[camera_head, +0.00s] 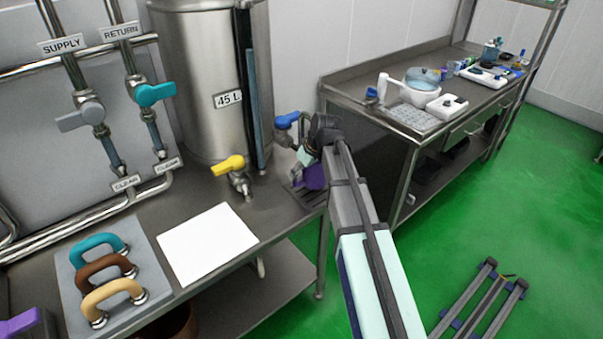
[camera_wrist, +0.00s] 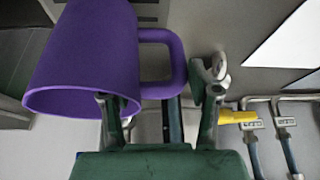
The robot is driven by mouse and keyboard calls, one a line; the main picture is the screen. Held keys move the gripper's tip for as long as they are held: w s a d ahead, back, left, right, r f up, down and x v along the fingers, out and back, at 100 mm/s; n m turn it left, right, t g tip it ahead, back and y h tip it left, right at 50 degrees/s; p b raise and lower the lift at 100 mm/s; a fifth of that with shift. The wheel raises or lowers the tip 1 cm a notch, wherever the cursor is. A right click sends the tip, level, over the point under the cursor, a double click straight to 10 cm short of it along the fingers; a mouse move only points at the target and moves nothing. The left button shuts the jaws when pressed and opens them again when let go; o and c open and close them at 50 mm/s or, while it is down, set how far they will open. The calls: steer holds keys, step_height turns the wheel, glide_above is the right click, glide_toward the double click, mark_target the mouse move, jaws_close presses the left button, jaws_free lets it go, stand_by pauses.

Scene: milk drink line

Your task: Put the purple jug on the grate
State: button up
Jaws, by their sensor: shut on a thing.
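The purple jug (camera_head: 313,177) is at the end of my arm in the head view, low over the right end of the steel bench and partly hidden by my wrist. In the wrist view the jug (camera_wrist: 85,55) fills the upper left, with its handle (camera_wrist: 178,60) to the right. My gripper (camera_wrist: 160,105) is shut on the jug, with its fingers around the handle side. The dark slotted grate (camera_head: 297,197) is at the bench's right end, beside and below the jug. Its slots (camera_wrist: 147,18) also show behind the jug in the wrist view. I cannot tell whether they touch.
A large steel tank (camera_head: 205,90) with a yellow-handled tap (camera_head: 228,166) stands behind, and a blue-handled valve (camera_head: 287,120) is close to my gripper. A white sheet (camera_head: 207,243) and a board with coloured handles (camera_head: 100,270) lie left. A second bench (camera_head: 410,130) stands right.

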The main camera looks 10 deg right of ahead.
steer(key=shift+f, duration=1)
steer(key=shift+f, duration=0.15)
steer(key=o, duration=1.6)
steer(key=b+v, duration=0.2)
steer(key=v, duration=1)
steer(key=shift+s, duration=0.1)
